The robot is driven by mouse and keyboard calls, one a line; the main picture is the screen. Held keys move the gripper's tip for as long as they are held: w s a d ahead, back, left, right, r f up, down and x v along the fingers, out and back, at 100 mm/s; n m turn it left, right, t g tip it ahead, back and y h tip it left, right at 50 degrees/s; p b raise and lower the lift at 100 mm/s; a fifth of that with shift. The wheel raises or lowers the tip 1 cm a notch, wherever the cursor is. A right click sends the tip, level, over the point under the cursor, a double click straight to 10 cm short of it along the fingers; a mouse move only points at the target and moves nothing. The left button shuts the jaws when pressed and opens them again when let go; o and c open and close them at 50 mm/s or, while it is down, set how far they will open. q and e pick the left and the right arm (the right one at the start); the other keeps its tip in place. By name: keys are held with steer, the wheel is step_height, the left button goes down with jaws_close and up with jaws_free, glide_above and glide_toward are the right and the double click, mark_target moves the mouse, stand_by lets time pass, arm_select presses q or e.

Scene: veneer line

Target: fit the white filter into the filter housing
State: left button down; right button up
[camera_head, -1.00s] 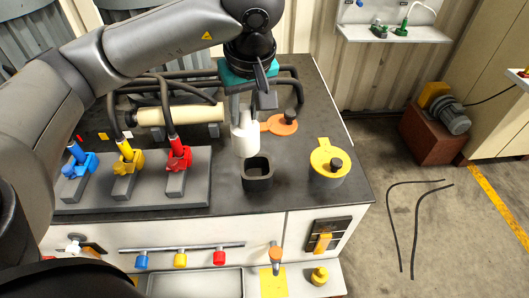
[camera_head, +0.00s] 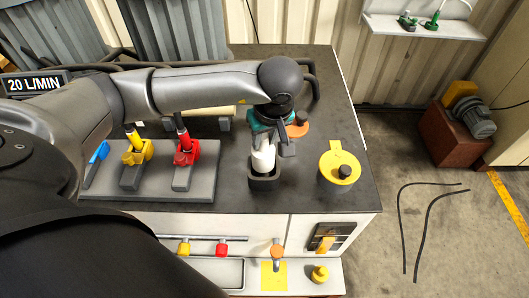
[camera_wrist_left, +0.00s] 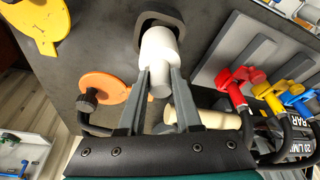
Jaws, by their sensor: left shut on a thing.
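The white filter (camera_head: 263,159) is an upright white cylinder held by my left gripper (camera_head: 266,145). It is over the dark, open-topped filter housing (camera_head: 265,185) on the bench. In the head view its lower end overlaps the housing's opening. In the left wrist view the filter (camera_wrist_left: 158,52) points at the housing (camera_wrist_left: 174,17), and its far end covers part of the opening. I cannot tell how deep it is inside. The left gripper's two fingers (camera_wrist_left: 159,80) close on the filter's sides. My right gripper is not in view.
A yellow lid with a black knob (camera_head: 339,166) sits right of the housing. An orange lid (camera_head: 297,129) lies behind. Red (camera_head: 184,152) and yellow (camera_head: 136,150) valves stand to the left. A pale roller (camera_head: 212,111) lies behind. The bench's front edge is close.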

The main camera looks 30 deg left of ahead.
mark_target(266, 151)
arm_select(q)
step_height(266, 151, down, 6)
steer(key=shift+r, duration=0.2)
steer(key=shift+w+f, duration=0.1)
steer(key=shift+f, duration=0.1)
steer(key=c, duration=0.6)
jaws_free()
steer(key=v, duration=1.2)
steer(key=shift+b, duration=0.35)
